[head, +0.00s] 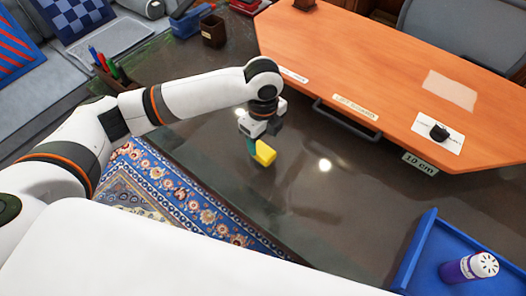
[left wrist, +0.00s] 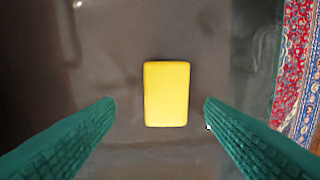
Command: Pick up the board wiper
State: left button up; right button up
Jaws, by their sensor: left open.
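The board wiper shows as a yellow block (head: 265,153) on the dark glossy table, just beyond my left gripper's fingers in the head view. In the left wrist view the yellow wiper (left wrist: 166,94) lies upright in the picture, between the two green fingers and slightly ahead of their tips. My left gripper (head: 253,145) is open above it, and its fingers (left wrist: 160,104) stand apart on either side with gaps to the wiper. I cannot tell the exact height between fingertips and wiper. My right gripper is not in view.
An orange board (head: 390,75) with a dark handle (head: 345,119) is behind the wiper. A blue tray (head: 424,240) holds a purple canister (head: 468,268) at the lower right. A brown cup (head: 213,31) and a pen holder (head: 112,76) stand at the far left. The table around the wiper is clear.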

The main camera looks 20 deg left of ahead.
aim_at(262, 150)
pick_arm(q)
jog(key=shift+s+f, duration=0.2)
jog(key=shift+f, duration=0.35)
jog(key=shift+s+f, duration=0.2)
jog(key=shift+f, duration=0.35)
notch_tip(262, 150, down, 2)
jog(key=shift+f, duration=0.4)
jog(key=shift+c, duration=0.4)
jog(key=c, duration=1)
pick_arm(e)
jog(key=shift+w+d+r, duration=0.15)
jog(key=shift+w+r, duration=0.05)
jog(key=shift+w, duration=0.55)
